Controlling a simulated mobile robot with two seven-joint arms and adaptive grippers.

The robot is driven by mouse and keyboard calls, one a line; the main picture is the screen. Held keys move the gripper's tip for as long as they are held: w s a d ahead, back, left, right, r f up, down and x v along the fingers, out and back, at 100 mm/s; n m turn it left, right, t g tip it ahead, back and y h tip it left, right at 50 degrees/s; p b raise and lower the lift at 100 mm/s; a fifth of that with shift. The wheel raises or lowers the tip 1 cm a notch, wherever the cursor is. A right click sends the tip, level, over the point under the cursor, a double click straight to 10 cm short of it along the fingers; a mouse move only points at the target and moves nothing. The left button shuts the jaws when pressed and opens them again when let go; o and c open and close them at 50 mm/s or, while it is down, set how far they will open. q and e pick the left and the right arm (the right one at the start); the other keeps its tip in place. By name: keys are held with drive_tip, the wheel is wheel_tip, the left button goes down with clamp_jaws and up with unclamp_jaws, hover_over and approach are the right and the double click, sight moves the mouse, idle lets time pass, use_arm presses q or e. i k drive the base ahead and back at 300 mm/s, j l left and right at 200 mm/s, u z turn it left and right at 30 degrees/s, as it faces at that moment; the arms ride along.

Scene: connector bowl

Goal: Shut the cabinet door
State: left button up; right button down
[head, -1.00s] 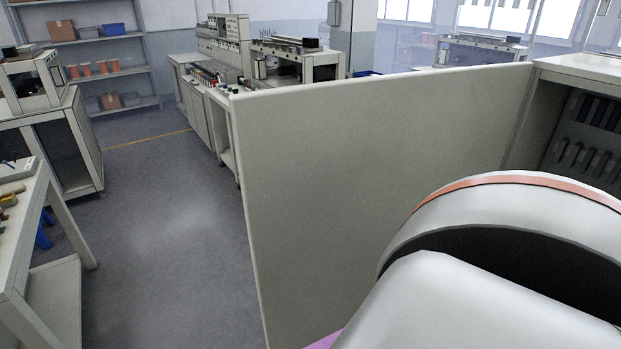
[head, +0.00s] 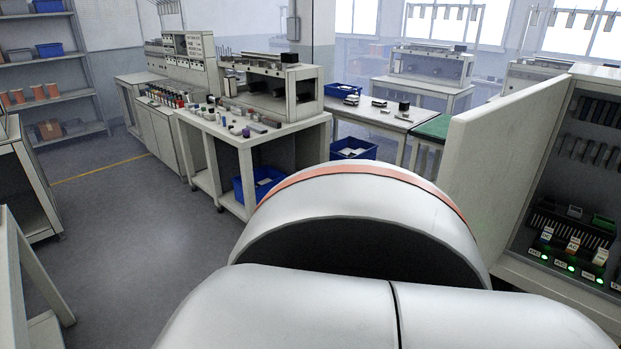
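The cabinet (head: 600,76) stands at the right, and its interior is open to view. Its pale door (head: 495,165) stands open, seen at a steep angle to the left of the opening. The lower part of the door is hidden behind a large white link of my arm with an orange band. Inside the cabinet are dark racks and a row of modules with green lights (head: 570,268). Neither gripper is in view. I cannot tell whether my arm touches the door.
A workbench (head: 250,130) with small parts on top and blue bins below stands ahead. A table with a green mat (head: 432,127) is behind the door. A shelf rack (head: 50,95) is at far left. Grey floor (head: 150,240) is clear at left.

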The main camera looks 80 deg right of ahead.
sight(494, 151)
drive_tip(key=i+z, duration=0.15)
drive_tip(key=z, duration=0.35)
drive_tip(key=i+j+z, duration=0.15)
drive_tip(key=z, duration=0.3)
drive_tip(key=i+j+z, duration=0.15)
drive_tip(key=z, duration=0.35)
drive_tip(key=i+j+z, duration=0.1)
drive_tip(key=z, duration=0.4)
drive_tip(key=i+j+z, duration=0.1)
drive_tip(key=z, duration=0.4)
drive_tip(key=j+z, duration=0.15)
drive_tip(key=z, duration=0.3)
drive_tip(key=i+j+z, duration=0.1)
drive_tip(key=z, duration=0.35)
drive_tip(key=i+j+z, duration=0.1)
drive_tip(key=j+z, duration=0.2)
drive_tip(key=z, duration=0.15)
drive_tip(key=j+z, duration=0.2)
drive_tip(key=z, duration=0.3)
drive_tip(key=j+z, duration=0.25)
drive_tip(key=z, duration=0.2)
drive_tip(key=i, duration=0.05)
